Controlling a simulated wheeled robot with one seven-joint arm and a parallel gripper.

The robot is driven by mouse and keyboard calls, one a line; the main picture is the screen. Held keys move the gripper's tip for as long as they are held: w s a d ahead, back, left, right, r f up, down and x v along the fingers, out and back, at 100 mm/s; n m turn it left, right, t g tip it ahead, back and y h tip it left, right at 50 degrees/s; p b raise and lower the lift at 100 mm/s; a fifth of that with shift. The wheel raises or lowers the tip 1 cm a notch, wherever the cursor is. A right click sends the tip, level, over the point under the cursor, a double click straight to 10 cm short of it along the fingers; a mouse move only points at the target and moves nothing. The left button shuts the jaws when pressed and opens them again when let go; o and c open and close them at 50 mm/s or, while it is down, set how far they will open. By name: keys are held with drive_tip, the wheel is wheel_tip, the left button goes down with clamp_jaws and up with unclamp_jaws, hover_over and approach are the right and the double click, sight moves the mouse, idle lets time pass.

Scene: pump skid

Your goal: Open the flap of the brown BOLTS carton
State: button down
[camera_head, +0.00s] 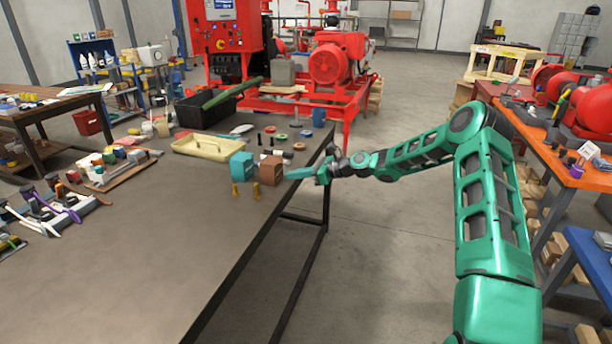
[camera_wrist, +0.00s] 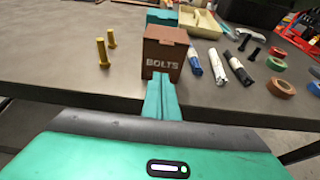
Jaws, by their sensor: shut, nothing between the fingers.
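The brown BOLTS carton (camera_wrist: 163,55) stands upright near the table edge in the wrist view, its lettered side facing me. Its top looks closed. In the head view the carton (camera_head: 270,169) sits just right of a teal box (camera_head: 241,165). My gripper (camera_wrist: 160,78) is shut and empty. Its fingertips are in front of the lower part of the lettered side; I cannot tell whether they touch it. In the head view my gripper (camera_head: 290,174) reaches in from the right over the table's edge.
Two brass bolts (camera_head: 246,190) stand on the table (camera_head: 150,260) in front of the boxes. Dark and white tubes (camera_wrist: 220,62) and tape rolls (camera_wrist: 280,87) lie right of the carton. A cream tray (camera_head: 205,146) is behind. The near tabletop is clear.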

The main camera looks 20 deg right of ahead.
sight(273, 161)
drive_tip(key=shift+x, duration=1)
drive_tip(key=shift+w+a+r, duration=0.2)
drive_tip(key=shift+r, duration=0.1)
drive_tip(key=shift+s+r, duration=0.1)
drive_tip(key=shift+r, duration=1.6)
